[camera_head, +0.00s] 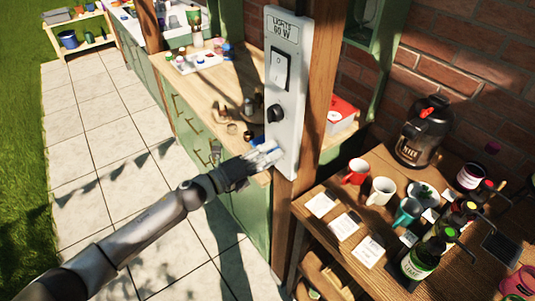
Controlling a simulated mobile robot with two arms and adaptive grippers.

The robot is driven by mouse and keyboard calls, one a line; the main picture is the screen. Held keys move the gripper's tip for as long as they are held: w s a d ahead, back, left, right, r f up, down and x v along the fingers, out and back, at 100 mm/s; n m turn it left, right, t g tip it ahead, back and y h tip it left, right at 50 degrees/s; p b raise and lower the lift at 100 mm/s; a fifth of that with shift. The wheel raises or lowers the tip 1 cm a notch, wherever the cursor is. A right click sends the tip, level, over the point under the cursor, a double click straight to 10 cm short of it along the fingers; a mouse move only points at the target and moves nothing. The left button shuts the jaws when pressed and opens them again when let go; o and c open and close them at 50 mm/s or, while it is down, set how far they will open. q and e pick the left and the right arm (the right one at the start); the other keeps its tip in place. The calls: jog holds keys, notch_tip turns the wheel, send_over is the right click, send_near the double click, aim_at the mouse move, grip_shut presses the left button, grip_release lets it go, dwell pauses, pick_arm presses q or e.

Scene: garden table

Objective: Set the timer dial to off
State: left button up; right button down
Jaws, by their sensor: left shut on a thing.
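A pale control panel (286,84) labelled "LIGHTS 60 W" is fixed upright to a wooden post. My left gripper (270,153) reaches in from the left and is at the panel's lower part, below that knob. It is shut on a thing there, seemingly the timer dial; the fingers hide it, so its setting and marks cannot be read. My right gripper does not show.
A wooden table (318,238) at the right holds mugs, cards, bottles and a dark urn (423,132). Behind the panel, a green cabinet's wooden top (215,90) carries small items. The tiled path (92,110) at the left is clear.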

pick_arm(q)
jog(key=shift+s+f, duration=0.1)
jog(key=shift+f, duration=0.05)
jog(key=o, duration=0.9)
jog(key=shift+o, duration=0.7)
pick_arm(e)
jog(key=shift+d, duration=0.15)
pick_arm(q)
jog(key=v, duration=1.2)
